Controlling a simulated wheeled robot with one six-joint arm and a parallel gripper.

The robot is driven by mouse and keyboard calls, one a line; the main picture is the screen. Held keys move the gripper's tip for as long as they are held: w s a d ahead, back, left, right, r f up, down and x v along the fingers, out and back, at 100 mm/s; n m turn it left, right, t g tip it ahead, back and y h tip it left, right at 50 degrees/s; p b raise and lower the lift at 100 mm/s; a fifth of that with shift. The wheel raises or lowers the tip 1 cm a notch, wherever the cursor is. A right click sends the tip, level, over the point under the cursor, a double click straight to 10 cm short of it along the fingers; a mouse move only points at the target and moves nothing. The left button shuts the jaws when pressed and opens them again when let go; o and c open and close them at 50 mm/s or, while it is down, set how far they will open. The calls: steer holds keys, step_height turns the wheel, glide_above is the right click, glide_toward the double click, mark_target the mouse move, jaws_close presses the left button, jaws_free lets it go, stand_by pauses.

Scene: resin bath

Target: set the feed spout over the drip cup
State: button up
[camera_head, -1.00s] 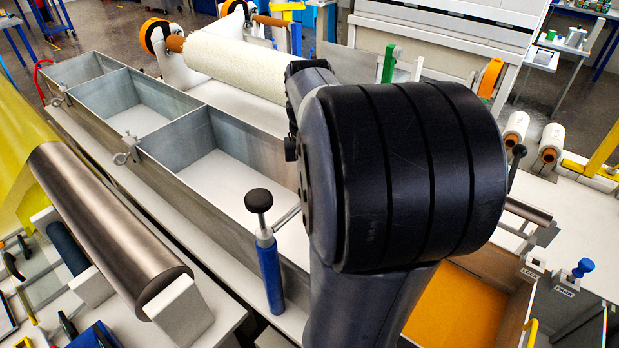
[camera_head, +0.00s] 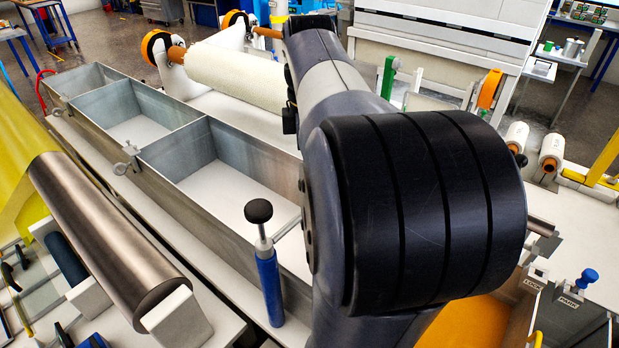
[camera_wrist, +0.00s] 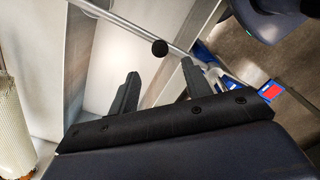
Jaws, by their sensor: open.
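A blue post (camera_head: 269,288) with a black knob (camera_head: 258,211) stands at the near wall of the long metal bath. A thin metal tube (camera_head: 288,226) runs right from its top and goes behind my arm; it looks like the feed spout. In the wrist view a long metal tube (camera_wrist: 115,19) crosses the upper middle, with a black ball (camera_wrist: 160,47) beside it. My gripper (camera_wrist: 157,80) is open, its two dark fingers apart with nothing seen between them. The tube appears beyond the fingertips; contact cannot be told. I cannot make out the drip cup. My arm hides the gripper in the head view.
The compartmented bath (camera_head: 150,187) runs to the far left. A metal roller (camera_head: 105,235) lies at near left, and a white fabric roll (camera_head: 235,72) behind the bath. An orange-floored bin (camera_head: 462,325) and a blue knob (camera_head: 587,278) marked PARK are at right.

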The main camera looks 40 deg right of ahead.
steer(key=shift+r, duration=1.4)
steer(key=shift+f, duration=0.1)
step_height(320, 180, down, 11)
steer(key=shift+r+p, duration=0.2)
steer(key=shift+p, duration=0.1)
steer(key=shift+d+f, duration=0.1)
steer(key=shift+s, duration=0.25)
